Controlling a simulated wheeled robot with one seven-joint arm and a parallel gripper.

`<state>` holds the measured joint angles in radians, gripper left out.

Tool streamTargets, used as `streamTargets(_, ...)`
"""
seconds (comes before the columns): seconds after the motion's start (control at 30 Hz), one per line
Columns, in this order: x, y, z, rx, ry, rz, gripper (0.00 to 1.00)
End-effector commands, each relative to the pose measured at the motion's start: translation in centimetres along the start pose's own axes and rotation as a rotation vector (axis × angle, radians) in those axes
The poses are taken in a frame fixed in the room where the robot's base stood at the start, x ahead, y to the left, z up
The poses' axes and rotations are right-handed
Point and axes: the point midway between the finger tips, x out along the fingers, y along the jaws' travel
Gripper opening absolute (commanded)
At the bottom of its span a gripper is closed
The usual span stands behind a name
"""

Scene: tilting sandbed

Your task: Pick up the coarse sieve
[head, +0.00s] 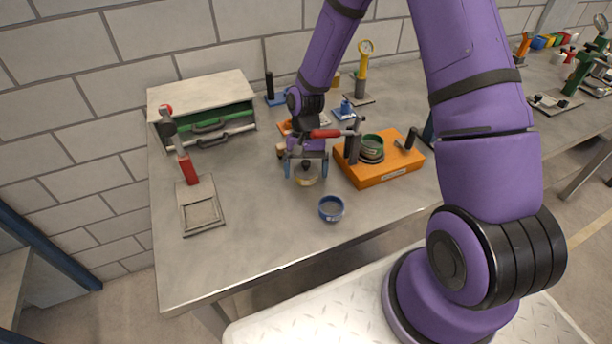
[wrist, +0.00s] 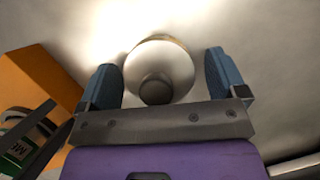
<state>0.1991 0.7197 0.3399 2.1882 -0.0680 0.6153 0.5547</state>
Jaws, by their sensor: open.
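No label in view reads as coarse, so I cannot tell for certain which piece is the coarse sieve. A blue round sieve-like ring (head: 331,208) sits upright on the bench near its front edge. A green sieve (head: 372,142) sits on an orange shaker; its label in the wrist view (wrist: 20,150) seems to start "ME". My gripper (head: 306,170) points down, left of and behind the blue ring. It is open, its blue fingers (wrist: 163,76) on either side of a pale round piece (wrist: 160,60) with a dark knob and tan rim, also in the head view (head: 306,180).
A green drawer cabinet (head: 205,125) and a red-handled tool with a tray (head: 200,212) stand left. The bench (head: 255,245) is clear at front left.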

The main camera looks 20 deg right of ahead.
Motion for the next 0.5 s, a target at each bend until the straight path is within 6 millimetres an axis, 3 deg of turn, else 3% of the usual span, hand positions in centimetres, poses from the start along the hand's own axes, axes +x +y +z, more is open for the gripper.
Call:
streamTargets(0.17, 0.01, -0.01, -0.01, 0.0, 0.001, 0.0, 0.91)
streamTargets(0.4, -0.01, -0.01, -0.02, 0.001, 0.001, 0.0, 0.41)
streamTargets(0.5, -0.02, -0.01, -0.02, 0.001, 0.001, 0.0, 0.41)
